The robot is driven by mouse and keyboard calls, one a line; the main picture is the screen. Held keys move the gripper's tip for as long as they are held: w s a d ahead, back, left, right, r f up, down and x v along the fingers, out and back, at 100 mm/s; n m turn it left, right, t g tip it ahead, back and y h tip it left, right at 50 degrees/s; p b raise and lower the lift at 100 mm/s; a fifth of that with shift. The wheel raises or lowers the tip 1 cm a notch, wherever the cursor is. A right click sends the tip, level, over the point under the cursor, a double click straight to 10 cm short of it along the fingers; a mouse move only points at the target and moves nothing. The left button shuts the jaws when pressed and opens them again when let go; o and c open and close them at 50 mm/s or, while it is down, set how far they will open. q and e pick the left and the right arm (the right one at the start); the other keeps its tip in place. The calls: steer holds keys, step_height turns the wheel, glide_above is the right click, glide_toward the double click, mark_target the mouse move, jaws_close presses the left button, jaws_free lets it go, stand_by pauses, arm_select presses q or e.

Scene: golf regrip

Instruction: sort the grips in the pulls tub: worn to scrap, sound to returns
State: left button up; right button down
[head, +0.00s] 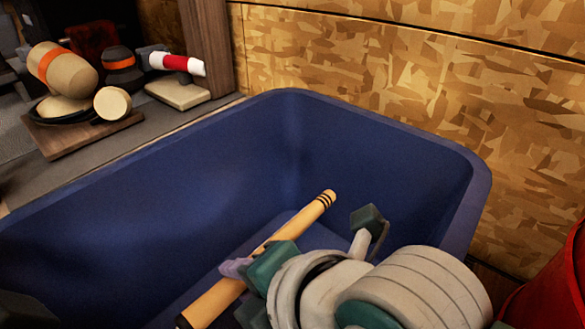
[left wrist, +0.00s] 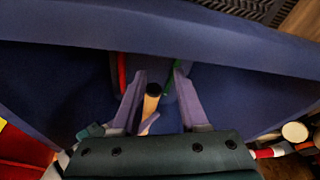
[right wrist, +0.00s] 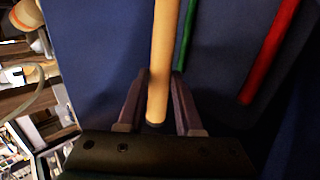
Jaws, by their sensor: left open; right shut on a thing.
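The blue tub (head: 130,215) fills much of the head view. A tan grip (head: 312,210) with dark rings near its far end slants up inside it. My right gripper (head: 238,268) is shut on this tan grip, which also runs between the fingers in the right wrist view (right wrist: 165,45). A green grip (right wrist: 186,38) and a red grip (right wrist: 268,55) lie in the tub beside it. My left gripper (left wrist: 160,70) is open over the tub, with the dark-tipped end of the tan grip (left wrist: 152,103) showing between its fingers. Wear on the grips cannot be told.
A red container (head: 555,285) stands right of the tub. A wood-chip panel wall (head: 400,80) rises behind. On the bench at the left are a wooden board (head: 95,138) with rounded tan pieces and a red-and-white object (head: 178,63) on a pale block (head: 178,94).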

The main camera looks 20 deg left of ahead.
steer(key=shift+f, duration=0.3)
stand_by(0.5)
steer(key=c, duration=0.5)
jaws_free()
